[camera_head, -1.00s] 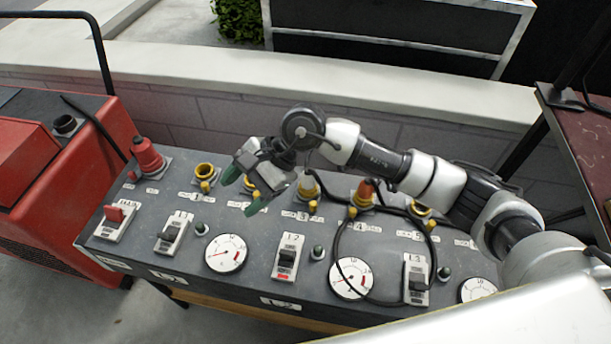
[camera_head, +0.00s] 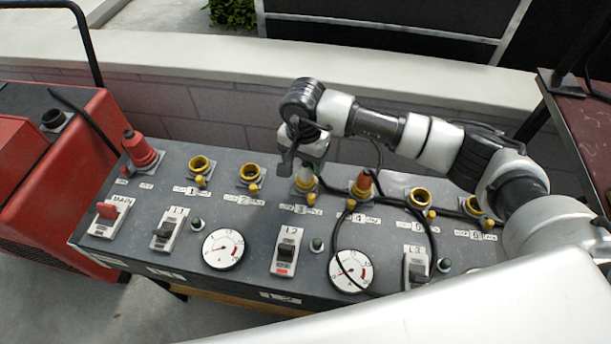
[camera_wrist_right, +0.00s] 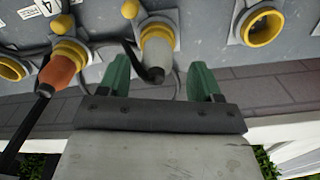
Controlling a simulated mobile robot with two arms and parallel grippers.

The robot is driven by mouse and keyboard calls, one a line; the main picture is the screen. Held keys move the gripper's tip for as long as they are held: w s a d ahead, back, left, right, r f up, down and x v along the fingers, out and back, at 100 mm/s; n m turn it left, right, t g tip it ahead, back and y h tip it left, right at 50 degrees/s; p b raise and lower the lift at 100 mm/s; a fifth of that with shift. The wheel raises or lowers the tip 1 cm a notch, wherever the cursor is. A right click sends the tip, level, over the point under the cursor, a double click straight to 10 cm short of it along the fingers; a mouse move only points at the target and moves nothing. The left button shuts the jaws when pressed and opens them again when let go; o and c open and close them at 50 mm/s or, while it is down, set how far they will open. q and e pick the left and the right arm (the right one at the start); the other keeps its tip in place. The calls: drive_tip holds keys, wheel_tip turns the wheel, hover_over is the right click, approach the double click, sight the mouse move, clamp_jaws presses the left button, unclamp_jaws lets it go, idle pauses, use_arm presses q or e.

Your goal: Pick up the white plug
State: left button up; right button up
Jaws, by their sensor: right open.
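The white plug (camera_head: 306,176) sits in the yellow-ringed socket numbered 3 on the grey panel. It also shows in the right wrist view (camera_wrist_right: 158,57), with a black cable running from its end. My right gripper (camera_head: 308,160) is directly over the plug in the head view, and the hand partly hides it. In the right wrist view the two green fingers of the gripper (camera_wrist_right: 160,82) are apart, one on each side of the plug's line, with nothing held between them. The plug's end is near the gap between the fingertips. My left gripper is not in view.
An orange plug (camera_head: 364,184) with a black cable sits in the neighbouring socket 4. Switches and round gauges (camera_head: 223,249) fill the front. A low wall (camera_head: 215,113) runs behind.

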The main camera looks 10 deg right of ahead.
sight(306, 169)
drive_tip(key=f, duration=0.3)
drive_tip(key=shift+d+f, duration=0.2)
drive_tip(key=shift+f, duration=0.15)
drive_tip(key=c, duration=0.9)
drive_tip(key=shift+r, duration=0.1)
